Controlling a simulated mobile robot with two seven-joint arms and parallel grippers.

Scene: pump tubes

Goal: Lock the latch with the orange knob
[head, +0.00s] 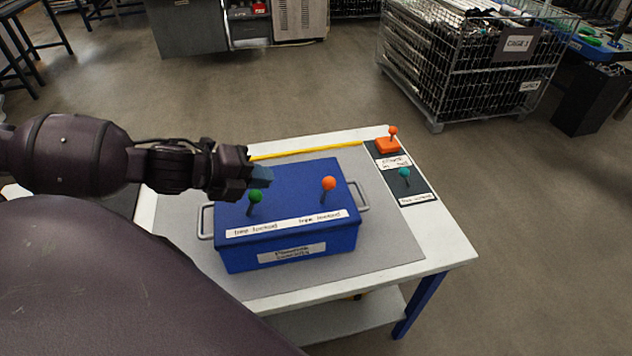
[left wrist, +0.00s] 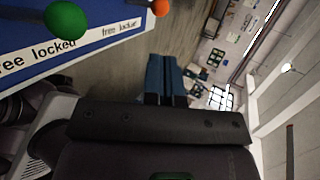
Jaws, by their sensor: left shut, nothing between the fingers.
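The blue box (head: 285,205) stands on a grey mat on the table. Two levers rise from its top: one with a green knob (head: 255,196) at left, one with an orange knob (head: 328,184) at right. A white label strip (head: 290,224) with lettering runs in front of them. My left gripper (head: 264,176) is shut and empty, just behind the green knob and left of the orange one. In the left wrist view, its blue fingers (left wrist: 163,80) are together, with the green knob (left wrist: 66,20) and orange knob (left wrist: 160,7) at upper left. My right gripper is not in view.
On the table's right, a dark panel (head: 420,187) carries a red-orange lever (head: 390,142) and a teal-knobbed lever (head: 404,176). A yellow strip (head: 305,151) lies behind the box. Metal handles (head: 206,221) stick out at the box's sides. A wire cage (head: 470,65) stands beyond.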

